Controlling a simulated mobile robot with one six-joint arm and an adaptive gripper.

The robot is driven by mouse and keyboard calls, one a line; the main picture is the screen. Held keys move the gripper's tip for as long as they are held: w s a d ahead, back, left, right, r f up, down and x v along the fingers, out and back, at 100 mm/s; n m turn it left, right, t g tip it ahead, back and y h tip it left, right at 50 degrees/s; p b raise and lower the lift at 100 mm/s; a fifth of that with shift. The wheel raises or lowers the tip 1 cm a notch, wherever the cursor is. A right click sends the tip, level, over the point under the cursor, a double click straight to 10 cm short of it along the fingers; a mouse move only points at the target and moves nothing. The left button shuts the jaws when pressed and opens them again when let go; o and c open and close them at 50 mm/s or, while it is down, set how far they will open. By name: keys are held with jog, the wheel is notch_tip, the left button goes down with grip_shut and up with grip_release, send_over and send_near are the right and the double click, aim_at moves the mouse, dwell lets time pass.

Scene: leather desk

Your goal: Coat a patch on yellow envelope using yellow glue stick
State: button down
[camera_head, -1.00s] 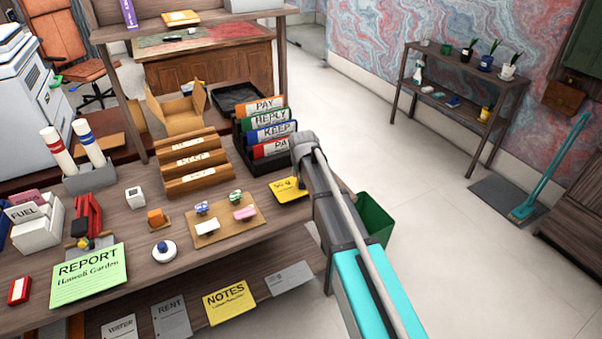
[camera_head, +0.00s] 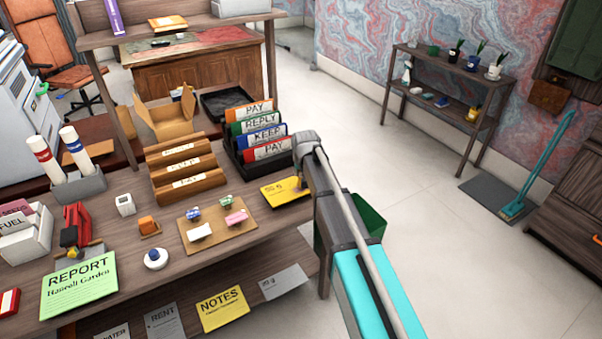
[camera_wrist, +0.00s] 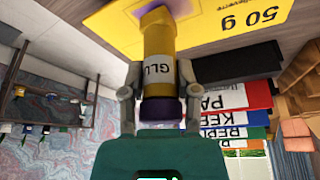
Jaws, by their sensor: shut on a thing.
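The yellow envelope (camera_head: 278,194) lies flat near the desk's front right edge, with "50 g" printed on it. It fills the top of the wrist view (camera_wrist: 215,22). My gripper (camera_wrist: 158,82) is shut around the yellow glue stick (camera_wrist: 157,42), which has a "GLU" label and a dark purple end near my palm. Its far end meets the envelope, and a purple patch shows on the paper around that end. The exact contact is hard to see. In the head view my gripper (camera_head: 301,181) is over the envelope's right part, and the glue stick is mostly hidden there.
A black file rack (camera_head: 236,152) with several labelled folders stands just behind the envelope. Wooden sorters (camera_head: 185,163) and a board with stamps (camera_head: 217,228) are to the left. A green bin (camera_head: 370,222) stands beyond the desk's right edge.

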jog(key=shift+f, duration=0.1)
dwell(0.4)
jog(key=shift+s+a, duration=0.55)
jog(key=shift+a, duration=0.3)
jog(key=shift+s+a, duration=0.5)
jog(key=shift+a, duration=0.35)
notch_tip(320, 180, up, 6)
jog(key=p, duration=0.6)
notch_tip(320, 180, up, 3)
jog(key=p, duration=0.3)
jog(key=shift+d, duration=0.1)
dwell(0.9)
